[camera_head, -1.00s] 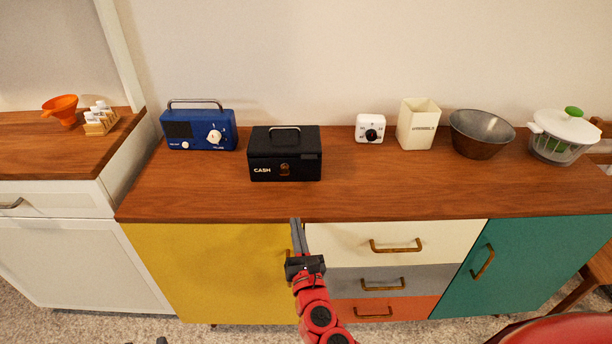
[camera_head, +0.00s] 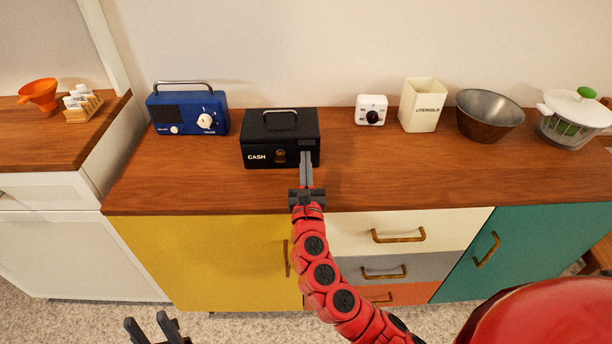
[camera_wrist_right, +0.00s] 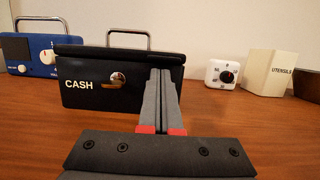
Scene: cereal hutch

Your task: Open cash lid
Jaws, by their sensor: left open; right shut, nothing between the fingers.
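The black cash box (camera_head: 262,146) stands on the wooden counter, its lid down and its metal handle (camera_head: 280,112) on top. A round brass latch (camera_head: 280,156) sits on its front beside the word CASH. My right gripper (camera_head: 306,156) is shut and empty, its fingertips at the right part of the box's front. In the right wrist view the gripper (camera_wrist_right: 160,75) overlaps the front (camera_wrist_right: 88,92) just right of the latch (camera_wrist_right: 117,80); I cannot tell whether it touches. My left gripper (camera_head: 152,322) is open and empty, low at the bottom left, away from the box.
A blue radio (camera_head: 168,112) stands left of the box. A white timer (camera_head: 371,109), utensil holder (camera_head: 422,106), metal bowl (camera_head: 488,115) and salad spinner (camera_head: 572,118) stand to the right. The counter (camera_head: 200,182) is clear in front of the box.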

